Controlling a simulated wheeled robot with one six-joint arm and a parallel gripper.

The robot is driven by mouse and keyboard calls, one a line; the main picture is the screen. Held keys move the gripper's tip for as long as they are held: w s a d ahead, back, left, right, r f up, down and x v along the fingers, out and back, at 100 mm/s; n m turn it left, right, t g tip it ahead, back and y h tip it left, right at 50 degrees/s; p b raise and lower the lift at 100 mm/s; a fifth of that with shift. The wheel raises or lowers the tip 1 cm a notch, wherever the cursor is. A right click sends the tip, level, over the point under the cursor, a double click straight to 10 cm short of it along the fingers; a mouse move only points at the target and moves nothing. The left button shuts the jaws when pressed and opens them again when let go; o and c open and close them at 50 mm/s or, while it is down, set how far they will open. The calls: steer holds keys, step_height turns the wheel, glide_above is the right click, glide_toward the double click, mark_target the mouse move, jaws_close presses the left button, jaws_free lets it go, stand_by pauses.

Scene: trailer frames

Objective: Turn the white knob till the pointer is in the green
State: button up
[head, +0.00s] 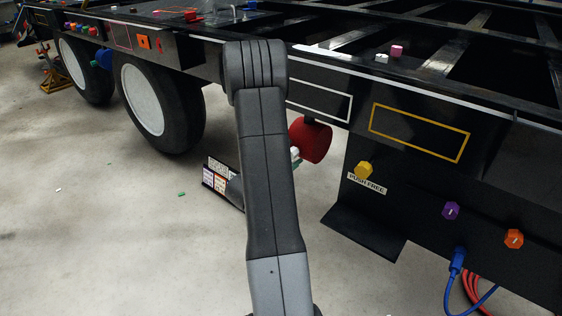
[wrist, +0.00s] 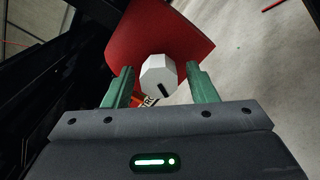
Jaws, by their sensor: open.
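The white knob (wrist: 156,74) is faceted with a short black mark on its face. It sits in front of a red round body (wrist: 160,30), which also shows in the head view (head: 316,141). My gripper (wrist: 160,72) is open, with one green finger on each side of the knob. Gaps show between the fingers and the knob, so it is not gripped. In the head view my arm hides most of the gripper, and only a small white and green bit shows beside the red body. I cannot make out a pointer or green zone.
The black trailer frame (head: 445,80) runs above and to the right. A yellow knob (head: 364,169), purple knob (head: 451,211) and orange knob (head: 514,239) are on its side panel. A printed board (head: 217,178) stands left of my arm. The concrete floor (head: 120,230) at left is mostly clear.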

steer(key=p+v, duration=0.2)
steer(key=v, duration=1.1)
steer(key=shift+s+p, duration=0.2)
steer(key=shift+p, duration=0.2)
steer(key=shift+a, duration=0.15)
steer(key=b+x, duration=0.3)
steer(key=x, duration=1.1)
